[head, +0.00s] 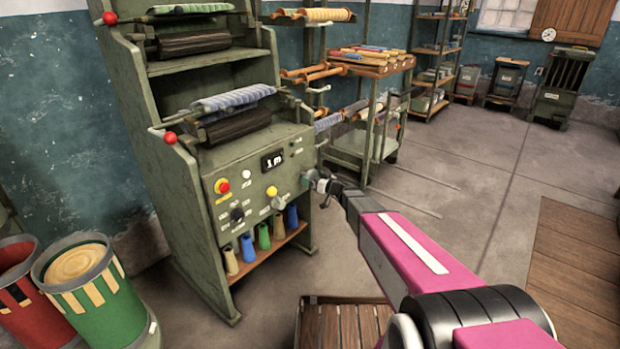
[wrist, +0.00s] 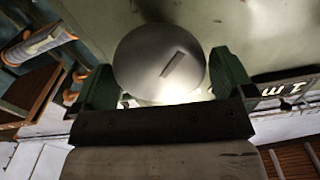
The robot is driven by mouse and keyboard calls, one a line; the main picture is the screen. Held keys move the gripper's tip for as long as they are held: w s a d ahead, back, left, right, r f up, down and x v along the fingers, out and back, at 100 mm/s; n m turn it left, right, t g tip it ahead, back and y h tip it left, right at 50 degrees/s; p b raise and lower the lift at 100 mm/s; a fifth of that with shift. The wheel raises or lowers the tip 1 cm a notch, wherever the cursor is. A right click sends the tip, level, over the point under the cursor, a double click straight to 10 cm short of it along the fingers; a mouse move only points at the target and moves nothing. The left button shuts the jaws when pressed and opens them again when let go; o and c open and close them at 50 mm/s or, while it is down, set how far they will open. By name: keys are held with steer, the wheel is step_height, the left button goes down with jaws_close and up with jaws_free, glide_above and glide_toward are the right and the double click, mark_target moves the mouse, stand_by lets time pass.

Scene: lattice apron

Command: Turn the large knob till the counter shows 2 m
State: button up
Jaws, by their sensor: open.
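The large knob (wrist: 145,45) is a round, smooth grey metal disc with a dark slanted slot mark, on the green machine panel (head: 215,160). My gripper (wrist: 161,64) is open, with one green finger on each side of the knob. I cannot tell whether either finger touches it. In the head view my gripper (head: 308,178) is at the right end of the panel and mostly hides the knob. The counter (head: 272,160) is a dark display with white characters that seem to read 1 m. It shows upside down in the wrist view (wrist: 285,89).
A yellow-ringed red button (head: 222,186), a black knob (head: 237,214) and small buttons share the panel. Several coloured cones (head: 263,236) stand on a shelf below. A green trolley (head: 350,148) is behind my gripper. The floor to the right is mostly clear.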

steer(key=shift+x, duration=0.95)
steer(key=c, duration=0.7)
